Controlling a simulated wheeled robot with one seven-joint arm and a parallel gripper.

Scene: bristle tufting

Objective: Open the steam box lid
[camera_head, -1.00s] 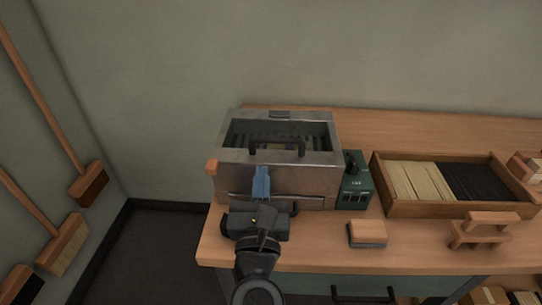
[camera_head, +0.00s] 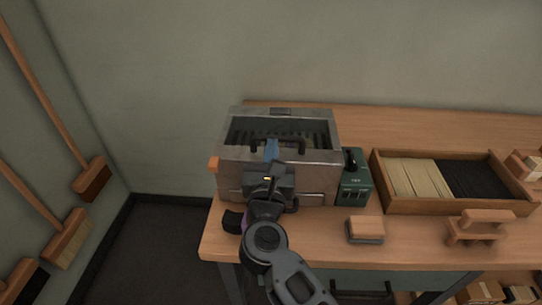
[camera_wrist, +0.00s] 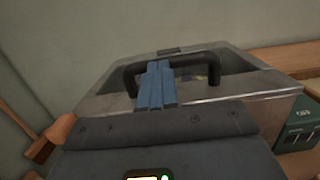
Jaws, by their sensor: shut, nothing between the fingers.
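The steam box (camera_head: 310,170) is a grey metal box on the workbench, with a dark rectangular window or opening in its top showing dark slats. A black arched handle (camera_head: 300,147) stands at the front edge of its top; it also shows in the wrist view (camera_wrist: 212,66). My gripper (camera_head: 271,150) has blue fingers, shut and empty, at the left part of the handle. In the wrist view the fingertips (camera_wrist: 155,68) overlap the handle's left part and hide some of it. I cannot tell whether they touch it.
A green control unit (camera_head: 354,180) stands against the box's right side. A wooden tray (camera_head: 440,209) of pale and black bristles lies further right. A small brush block (camera_head: 365,229) and a wooden stand (camera_head: 478,229) are in front. Brooms (camera_head: 68,240) hang on the left wall.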

